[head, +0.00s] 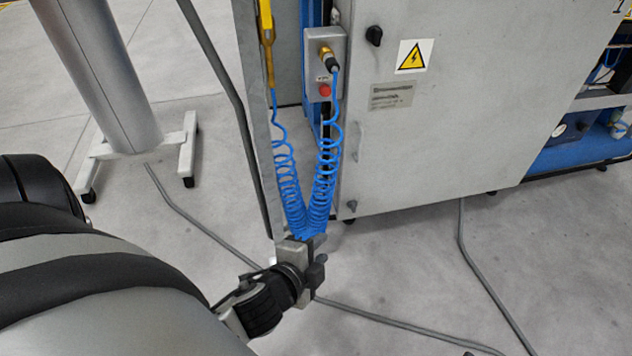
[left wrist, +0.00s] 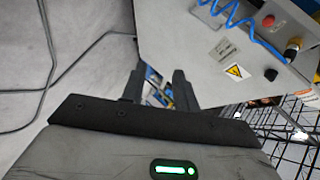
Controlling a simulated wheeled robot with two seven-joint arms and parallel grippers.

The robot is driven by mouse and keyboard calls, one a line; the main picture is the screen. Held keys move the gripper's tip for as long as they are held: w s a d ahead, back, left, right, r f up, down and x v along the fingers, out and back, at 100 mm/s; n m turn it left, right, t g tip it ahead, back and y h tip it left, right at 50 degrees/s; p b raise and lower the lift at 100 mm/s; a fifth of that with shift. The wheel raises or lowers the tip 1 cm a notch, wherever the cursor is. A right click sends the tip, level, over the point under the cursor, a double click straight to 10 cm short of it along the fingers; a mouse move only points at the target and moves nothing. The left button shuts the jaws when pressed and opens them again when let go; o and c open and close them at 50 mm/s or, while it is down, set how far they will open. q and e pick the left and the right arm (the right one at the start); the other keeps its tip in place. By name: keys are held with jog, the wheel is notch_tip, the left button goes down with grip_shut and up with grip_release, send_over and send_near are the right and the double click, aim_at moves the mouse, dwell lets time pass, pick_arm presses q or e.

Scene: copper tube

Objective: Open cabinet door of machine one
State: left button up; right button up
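The machine's grey cabinet door (head: 440,125) fills the upper right of the head view and looks shut. It carries a black knob (head: 374,36) near its upper left edge and a yellow warning sign (head: 412,56). In the left wrist view, a grey panel (left wrist: 185,45) with the warning sign (left wrist: 238,71) lies beyond the fingers. My left gripper (head: 311,257) is below and left of the door, apart from the knob. In the left wrist view its two dark fingers (left wrist: 158,88) are apart with nothing between them. My right gripper is not in view.
A control box (head: 325,65) with a red button and a coiled blue cable (head: 321,170) hangs left of the door. A yellow handheld device (head: 266,30) hangs beside it. Grey cables (head: 400,322) run across the floor. A wheeled stand (head: 100,75) is at upper left.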

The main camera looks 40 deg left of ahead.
pick_arm(q)
jog(key=shift+s+d+r+n+g+h, duration=0.15)
jog(key=shift+s+d+n+h, duration=0.15)
jog(key=shift+d+n, duration=0.25)
jog(key=shift+s+d+f+n+g+h, duration=0.1)
jog(key=shift+s+d+n+g+h, duration=0.2)
jog(key=shift+n, duration=0.35)
jog(key=shift+d+r, duration=0.1)
